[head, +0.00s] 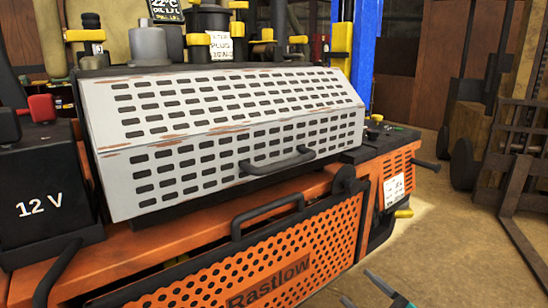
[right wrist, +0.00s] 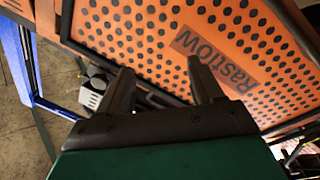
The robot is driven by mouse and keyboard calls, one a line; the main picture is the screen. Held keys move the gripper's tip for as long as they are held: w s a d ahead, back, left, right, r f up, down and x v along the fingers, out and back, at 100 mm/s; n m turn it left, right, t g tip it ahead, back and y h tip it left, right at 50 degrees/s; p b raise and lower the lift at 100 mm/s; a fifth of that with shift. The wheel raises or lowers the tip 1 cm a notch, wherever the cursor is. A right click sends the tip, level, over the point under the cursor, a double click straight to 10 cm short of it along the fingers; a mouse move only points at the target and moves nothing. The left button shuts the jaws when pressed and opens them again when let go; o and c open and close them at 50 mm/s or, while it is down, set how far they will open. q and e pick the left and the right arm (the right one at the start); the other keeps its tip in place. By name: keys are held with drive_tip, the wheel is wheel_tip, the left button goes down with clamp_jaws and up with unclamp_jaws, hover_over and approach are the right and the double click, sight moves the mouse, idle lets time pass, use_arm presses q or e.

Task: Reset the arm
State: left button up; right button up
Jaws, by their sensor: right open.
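My right gripper (right wrist: 162,78) shows in the right wrist view with its two dark fingers spread and nothing between them. Its fingers are in front of the orange perforated panel (right wrist: 225,50) marked "Rastlow"; I cannot tell whether they touch it. In the head view only small parts of my right gripper (head: 366,288) show at the bottom edge, right of the orange panel (head: 312,248). My left gripper is not in view.
The orange machine carries a grey slotted cover (head: 225,105) with a dark handle (head: 277,161). A black 12 V battery (head: 40,190) sits at the left. A blue post (head: 366,45) stands behind. A forklift-like frame (head: 515,150) stands right; floor between is clear.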

drive_tip(key=s+f+m+g+h, duration=0.2)
drive_tip(key=s+f+m+h, duration=0.2)
drive_tip(key=s, duration=0.6)
drive_tip(key=s+f+m+g+h+p, duration=0.1)
drive_tip(key=s+f+m+g+h, duration=0.2)
drive_tip(key=s+f+m, duration=0.5)
wheel_tip(320, 180, down, 3)
drive_tip(key=shift+s+a+f+h, duration=0.1)
drive_tip(key=shift+s+a+h, duration=0.1)
drive_tip(key=shift+s+h, duration=0.75)
drive_tip(key=shift+s+y+p, duration=0.25)
drive_tip(key=shift+p, duration=0.05)
drive_tip(key=shift+c, duration=0.2)
